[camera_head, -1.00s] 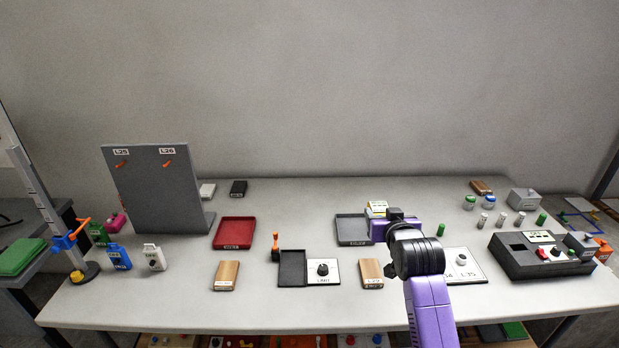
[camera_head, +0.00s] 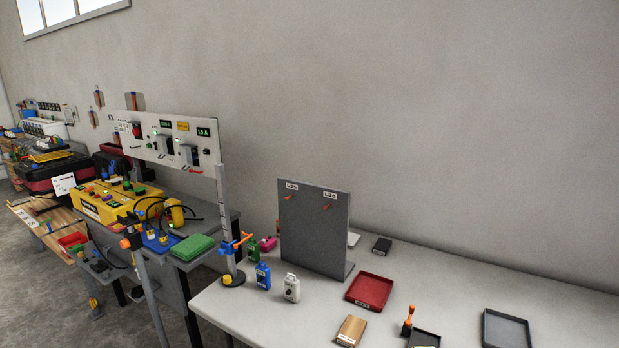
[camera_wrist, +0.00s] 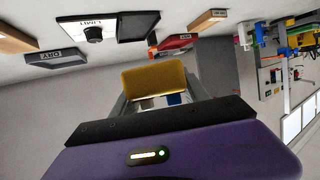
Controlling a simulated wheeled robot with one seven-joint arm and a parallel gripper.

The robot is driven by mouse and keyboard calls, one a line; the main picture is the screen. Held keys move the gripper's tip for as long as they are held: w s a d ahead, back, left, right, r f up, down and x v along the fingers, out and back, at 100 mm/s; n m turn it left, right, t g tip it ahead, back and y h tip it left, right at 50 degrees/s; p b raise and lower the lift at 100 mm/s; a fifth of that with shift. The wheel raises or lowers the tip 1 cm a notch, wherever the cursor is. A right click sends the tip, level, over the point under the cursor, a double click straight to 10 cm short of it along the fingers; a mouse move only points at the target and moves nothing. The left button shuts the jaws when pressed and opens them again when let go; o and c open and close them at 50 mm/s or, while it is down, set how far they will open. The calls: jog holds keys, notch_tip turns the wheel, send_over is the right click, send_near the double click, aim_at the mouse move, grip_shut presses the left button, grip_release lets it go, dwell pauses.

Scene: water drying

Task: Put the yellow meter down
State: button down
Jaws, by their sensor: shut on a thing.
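The yellow meter (camera_wrist: 153,76) shows in the wrist view as a yellow block between the two grey fingers of my gripper (camera_wrist: 154,92). My gripper is shut on it and holds it up, with the bench top beyond. The meter's far side and face are hidden. My gripper and the meter are outside the head view.
A red tray (camera_head: 370,291) and a grey tray (camera_head: 505,330) lie on the white bench (camera_head: 450,275). A grey upright panel (camera_head: 313,232) and several small bottles stand at the bench's left. A cluttered second table with a yellow case (camera_head: 100,205) is farther left.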

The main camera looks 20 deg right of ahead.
jog(key=s+a+f+n+y, duration=0.1)
jog(key=a+f, duration=0.2)
jog(key=a, duration=0.3)
jog(key=s+a+f+n+y, duration=0.2)
jog(key=a+f, duration=0.2)
jog(key=a, duration=0.3)
jog(key=s+a+f+n+t+y, duration=0.1)
jog(key=s+a+f+y, duration=0.1)
jog(key=a, duration=0.5)
jog(key=shift+a+f+n, duration=0.25)
jog(key=shift+f+n, duration=0.05)
jog(key=shift+f, duration=0.4)
jog(key=shift+s+d, duration=0.1)
